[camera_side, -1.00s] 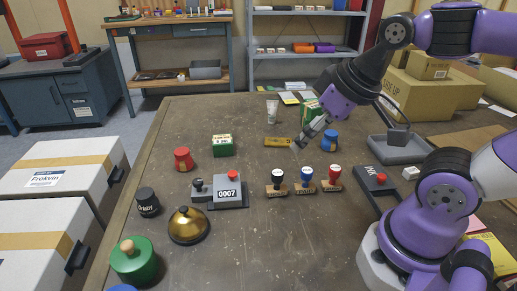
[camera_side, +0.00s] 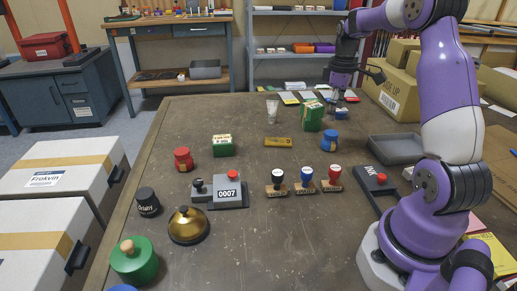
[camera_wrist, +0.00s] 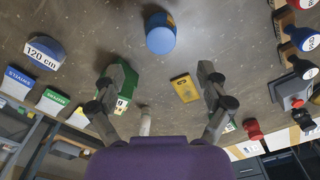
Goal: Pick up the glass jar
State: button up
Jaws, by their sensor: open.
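No thing is clearly recognisable as a glass jar. A pale, upright, tube-like item (camera_side: 272,110) stands at the back of the table; I cannot tell its material. In the wrist view a pale item (camera_wrist: 145,124) shows low between the fingers. Small lidded pots stand apart: a blue one (camera_side: 329,141), a red one (camera_side: 183,160) and a black one (camera_side: 148,202). My gripper (camera_side: 335,104) hangs over the back right of the table, behind the blue pot. In the wrist view my gripper (camera_wrist: 162,72) is open, with nothing between its fingertips; the blue pot (camera_wrist: 160,36) lies beyond them.
A green box (camera_side: 312,117) stands close to my gripper, beside a yellow block (camera_side: 278,142). Another green box (camera_side: 222,146), several stamps (camera_side: 306,184), a numbering device (camera_side: 229,193), a brass bell (camera_side: 188,228) and a grey tray (camera_side: 397,149) are around. The middle front is clear.

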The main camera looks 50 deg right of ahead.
aim_at(331, 132)
notch_tip(331, 132, down, 8)
jog(key=shift+r, duration=0.1)
dwell(0.4)
jog(key=c, duration=1.4)
